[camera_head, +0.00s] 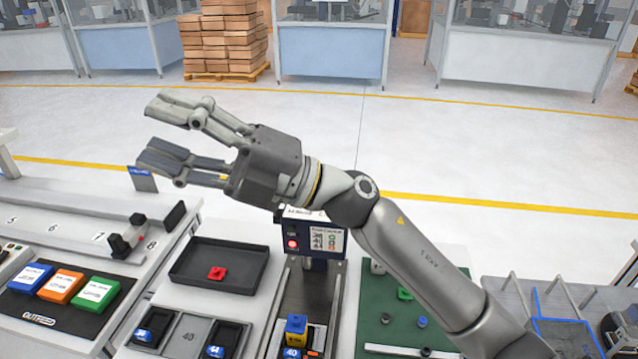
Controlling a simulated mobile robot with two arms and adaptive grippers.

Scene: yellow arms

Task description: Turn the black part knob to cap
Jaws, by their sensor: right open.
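My right gripper (150,132) is open and empty. It is raised high over the benches at the upper left, with its fingers pointing left. Its forearm crosses the picture from the lower right. A dark blue control box (319,265) stands beneath my wrist, with a white label panel (327,240) and a red button (292,243) on its front. I cannot make out a black part knob for certain; the top of the box is partly covered by my arm. My left gripper is not in view.
A black tray (217,282) with a red part (217,273) lies left of the box. A blue-and-yellow part (296,328) is in front of it. A green mat (392,333) lies right, partly under my arm. Blue, orange and green blocks sit at far left.

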